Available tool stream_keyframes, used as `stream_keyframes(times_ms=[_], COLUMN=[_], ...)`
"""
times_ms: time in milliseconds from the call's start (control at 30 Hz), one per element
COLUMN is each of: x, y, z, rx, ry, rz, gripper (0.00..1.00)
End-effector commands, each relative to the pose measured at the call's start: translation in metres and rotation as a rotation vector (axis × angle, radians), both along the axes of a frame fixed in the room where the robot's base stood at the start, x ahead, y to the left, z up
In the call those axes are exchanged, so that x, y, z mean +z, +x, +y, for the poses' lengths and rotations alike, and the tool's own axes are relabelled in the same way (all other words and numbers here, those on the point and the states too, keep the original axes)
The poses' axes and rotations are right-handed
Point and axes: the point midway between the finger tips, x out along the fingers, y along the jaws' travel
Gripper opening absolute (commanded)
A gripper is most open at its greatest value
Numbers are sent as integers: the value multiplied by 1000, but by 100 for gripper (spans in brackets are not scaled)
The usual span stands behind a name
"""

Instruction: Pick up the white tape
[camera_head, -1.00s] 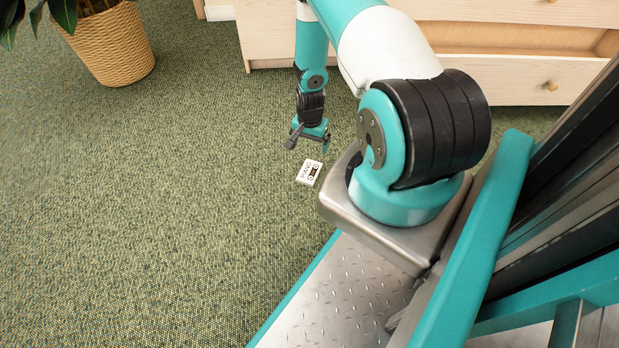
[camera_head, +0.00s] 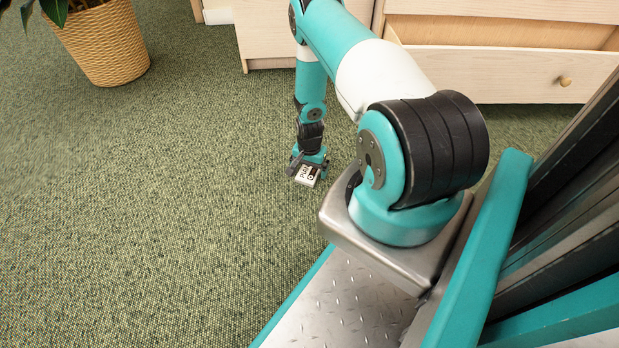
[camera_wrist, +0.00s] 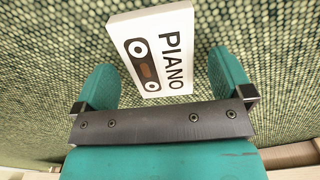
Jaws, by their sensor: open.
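The white tape (camera_head: 306,175) lies flat on the green carpet, with "PIANO" and a cassette drawing on its face. In the wrist view the tape (camera_wrist: 151,48) sits ahead of and partly between the two teal fingers. My gripper (camera_head: 309,166) is at the tape, low over the carpet, and covers part of it in the head view. In the wrist view my gripper (camera_wrist: 163,80) is open, with a finger on either side of the tape's near end. Whether a finger touches the tape I cannot tell.
A wicker plant pot (camera_head: 97,42) stands at the upper left. A pale wooden drawer unit (camera_head: 480,72) stands behind my arm, with a drawer knob (camera_head: 565,81). The green carpet (camera_head: 150,220) is clear to the left and in front.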

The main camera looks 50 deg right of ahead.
Motion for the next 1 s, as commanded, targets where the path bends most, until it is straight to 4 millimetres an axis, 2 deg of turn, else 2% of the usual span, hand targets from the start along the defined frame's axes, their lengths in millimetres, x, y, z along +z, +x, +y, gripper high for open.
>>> stream_keyframes(times_ms=[33,267,500,833,1000], x=[-9,-7,-7,-4,11], y=[0,0,0,0,0], z=[0,0,0,0,0], rx=[0,0,0,0,0], ry=[0,-1,0,-1,-1], rz=[0,0,0,-1,-1], gripper=[98,98,45,43,43])
